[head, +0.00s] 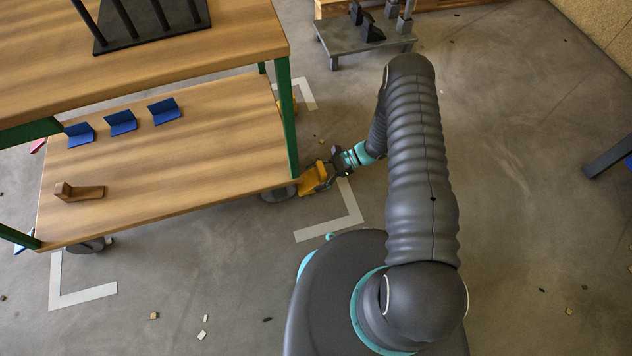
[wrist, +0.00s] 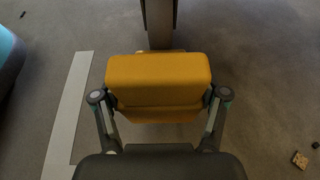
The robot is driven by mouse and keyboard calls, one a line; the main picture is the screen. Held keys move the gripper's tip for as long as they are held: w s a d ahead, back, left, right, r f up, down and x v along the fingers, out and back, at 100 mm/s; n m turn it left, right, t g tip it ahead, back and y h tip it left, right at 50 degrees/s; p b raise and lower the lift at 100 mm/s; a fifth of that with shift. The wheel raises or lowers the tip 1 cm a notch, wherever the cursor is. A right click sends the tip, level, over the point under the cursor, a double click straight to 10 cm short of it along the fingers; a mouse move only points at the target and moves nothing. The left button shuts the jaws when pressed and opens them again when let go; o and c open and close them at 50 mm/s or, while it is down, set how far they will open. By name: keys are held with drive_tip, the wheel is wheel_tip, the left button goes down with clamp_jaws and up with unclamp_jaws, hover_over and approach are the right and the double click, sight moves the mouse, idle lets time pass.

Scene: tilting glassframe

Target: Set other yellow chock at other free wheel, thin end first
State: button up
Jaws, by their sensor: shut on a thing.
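My gripper (head: 332,170) is shut on a yellow chock (head: 312,180), low by the near right corner of the wooden cart. In the wrist view the chock (wrist: 158,80) sits between the two fingers, its broad face toward the camera. A dark caster wheel (head: 275,194) under that corner is close to the chock's far side; I cannot tell whether they touch. A dark upright part (wrist: 160,22) stands just beyond the chock in the wrist view. Another yellow piece (head: 292,105) shows at the cart's far right leg, partly hidden.
The two-level cart (head: 200,165) carries blue angled pieces (head: 122,122) and a wooden block (head: 78,192). White floor tape (head: 335,226) marks its corner. A low grey stand (head: 350,42) is at the back. The floor right of my arm is mostly clear.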

sight(316, 183)
drive_tip(key=shift+f, duration=1.95)
drive_tip(key=shift+b, duration=0.3)
drive_tip(key=shift+f, duration=0.2)
drive_tip(key=o, duration=1.5)
